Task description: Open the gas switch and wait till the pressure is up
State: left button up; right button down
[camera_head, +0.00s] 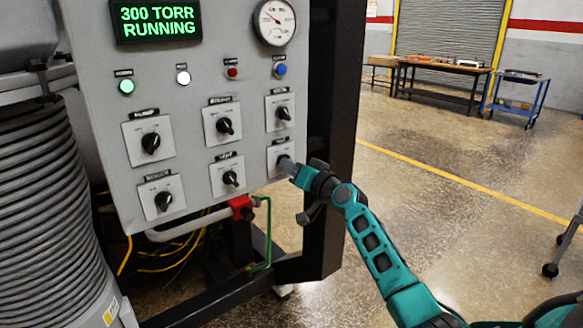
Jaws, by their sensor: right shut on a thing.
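A grey control panel (205,95) fills the upper left. It carries several black rotary switches on light plates, in two rows. My right gripper (288,164) is shut on the switch (284,160) at the lower right of the panel; the fingers hide most of its knob. The labels are too small to read, so I cannot tell which one is the gas switch. A green display (156,20) reads "300 TORR RUNNING". A round pressure gauge (275,20) sits at its right. My left gripper is not in view.
Under the panel are a pipe with a red valve (241,207), a green tube (266,232) and yellow cables. A black frame post (338,100) stands right of the panel. The floor to the right is open; a workbench (440,68) and blue cart (519,92) stand far back.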

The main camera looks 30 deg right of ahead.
jog(key=c, duration=1.2)
grip_release()
jog(key=s, duration=0.8)
jog(key=s+d, duration=0.1)
jog(key=s, duration=0.4)
jog(key=shift+w, duration=0.1)
jog(key=s+a+f+n+g, duration=0.25)
jog(key=a+f, duration=0.25)
jog(key=f, duration=0.4)
jog(key=s+a+f+n+g, duration=0.15)
jog(key=s+a+f, duration=0.3)
jog(key=f, duration=0.45)
jog(key=s+a+f+n+g, duration=0.1)
jog(key=s+a+f, duration=0.2)
jog(key=s+a, duration=0.1)
jog(key=s+a+f+n+g, duration=0.1)
jog(key=s+a+f, duration=0.3)
jog(key=s+a, duration=0.1)
jog(key=s+a+f+n+g, duration=0.1)
jog(key=s+a+f, duration=0.2)
jog(key=s+a, duration=0.1)
jog(key=shift+s+a+f+n, duration=0.15)
jog(key=shift+a+f+n, duration=0.05)
jog(key=shift+a+n, duration=0.2)
